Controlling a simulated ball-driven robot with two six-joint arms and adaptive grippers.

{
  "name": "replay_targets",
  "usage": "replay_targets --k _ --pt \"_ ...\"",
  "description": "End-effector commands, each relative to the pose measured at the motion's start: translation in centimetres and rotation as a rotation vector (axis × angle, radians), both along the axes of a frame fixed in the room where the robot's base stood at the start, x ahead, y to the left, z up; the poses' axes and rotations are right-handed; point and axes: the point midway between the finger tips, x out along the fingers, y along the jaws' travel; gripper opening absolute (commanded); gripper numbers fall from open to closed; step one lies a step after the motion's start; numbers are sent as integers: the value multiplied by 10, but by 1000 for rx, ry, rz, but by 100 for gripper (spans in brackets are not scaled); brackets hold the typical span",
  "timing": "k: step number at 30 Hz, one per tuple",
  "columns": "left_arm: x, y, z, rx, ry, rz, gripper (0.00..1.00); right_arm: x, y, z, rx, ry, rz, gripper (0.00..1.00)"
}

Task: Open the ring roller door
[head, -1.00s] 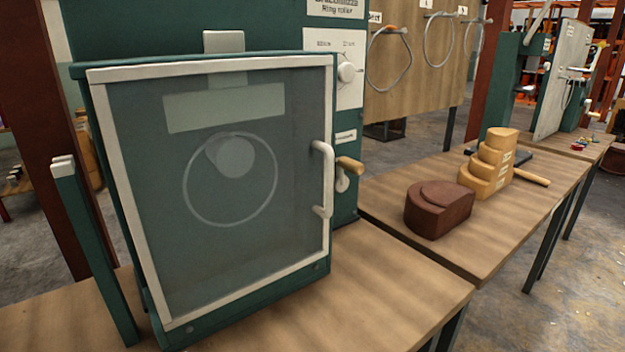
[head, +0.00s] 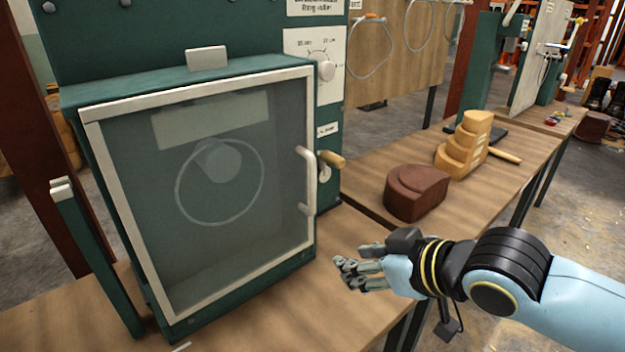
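The ring roller (head: 190,75) is a dark green machine on the wooden bench. Its door (head: 190,290), a clear pane in a white frame, is shut on the front. A ring shows behind the pane. The white door handle (head: 307,182) stands upright on the door's right edge. My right gripper (head: 345,272) comes in from the right, over the bench, below and to the right of the handle and apart from it. Its fingers are spread and nothing shows between them. My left gripper is not in view.
A wooden-gripped crank (head: 330,158) sticks out just right of the handle. A brown block (head: 416,192) and a stepped wooden form (head: 464,146) stand on the bench further right. A green post (head: 95,260) stands left of the door. The bench before the door is clear.

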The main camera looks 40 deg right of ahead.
Motion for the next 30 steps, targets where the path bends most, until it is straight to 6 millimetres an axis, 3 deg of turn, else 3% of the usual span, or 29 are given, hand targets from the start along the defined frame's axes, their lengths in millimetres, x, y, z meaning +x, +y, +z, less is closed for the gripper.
replay_targets --k 6,15,20,30 --pt "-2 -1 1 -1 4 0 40 30 -17 31 86 -310 85 36" --pt "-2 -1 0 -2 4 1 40 37 -38 68 186 -588 171 36" --pt "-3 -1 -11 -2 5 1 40 48 -35 68 194 -606 177 36" --pt "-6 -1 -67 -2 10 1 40 93 -23 64 192 -606 175 36"
